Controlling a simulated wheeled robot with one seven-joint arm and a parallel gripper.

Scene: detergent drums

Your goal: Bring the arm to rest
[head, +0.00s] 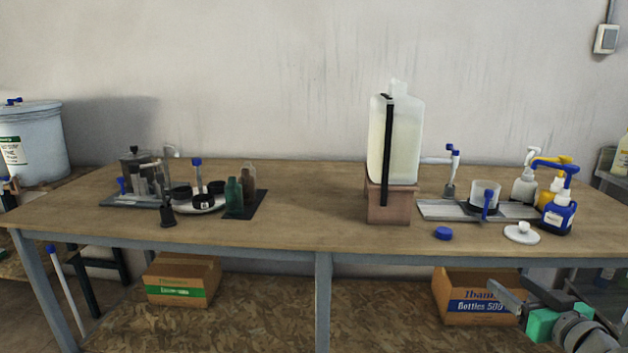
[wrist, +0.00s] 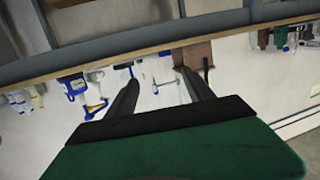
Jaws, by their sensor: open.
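My gripper (head: 506,298) is at the lower right of the head view, in front of the long wooden table (head: 310,215) and below its top. It overlaps the view of a cardboard box under the table. In the wrist view, my gripper (wrist: 158,76) shows two dark fingers apart, with nothing between them. The wrist picture is turned over, with the table edge (wrist: 140,50) running across its upper part. The fingers appear clear of the table and of everything on it.
On the table are a pale tank (head: 396,140) on a brick-coloured block, a blue bottle (head: 559,215), a blue cap (head: 443,233) and a white lid (head: 522,234). Cardboard boxes (head: 181,278) (head: 465,305) stand underneath. A blue drum (head: 35,140) is at the far left.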

